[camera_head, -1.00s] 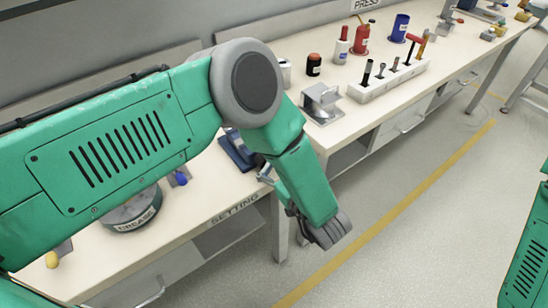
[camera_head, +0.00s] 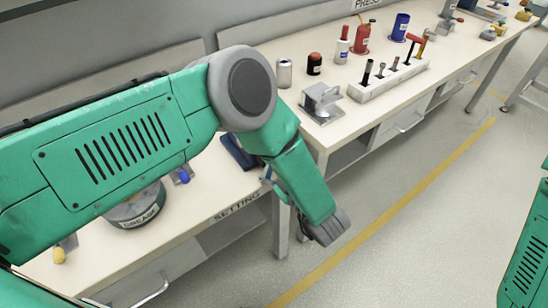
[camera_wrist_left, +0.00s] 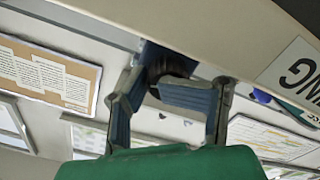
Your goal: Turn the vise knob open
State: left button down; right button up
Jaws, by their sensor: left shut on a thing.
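The blue vise (camera_head: 238,150) sits at the front edge of the bench in the head view, partly hidden behind my green left arm. In the left wrist view, a dark rounded knob (camera_wrist_left: 172,64) shows under the bench edge, between the blue-padded fingers of my left gripper (camera_wrist_left: 172,88). The gripper is shut on it, with the fingers partly covering it. In the head view, my forearm hides most of this gripper. My right gripper is out of view; only a green part of my right arm shows at the right edge.
A grease tin (camera_head: 136,207) stands on the bench left of the vise. A metal bracket (camera_head: 321,103), a grey can (camera_head: 285,72) and a tool block (camera_head: 392,80) stand to the right. The floor before the bench is clear.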

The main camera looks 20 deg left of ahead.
pick_arm(q)
jog(key=shift+s+a+f, duration=0.2)
jog(key=shift+a+f, duration=0.15)
jog(key=shift+f, duration=0.1)
dwell(0.4)
jog(key=c, duration=1.4)
grip_release()
jog(key=shift+a, duration=0.1)
jog(key=shift+o, duration=0.2)
jog(key=shift+a+r, duration=0.1)
jog(key=shift+a, duration=0.1)
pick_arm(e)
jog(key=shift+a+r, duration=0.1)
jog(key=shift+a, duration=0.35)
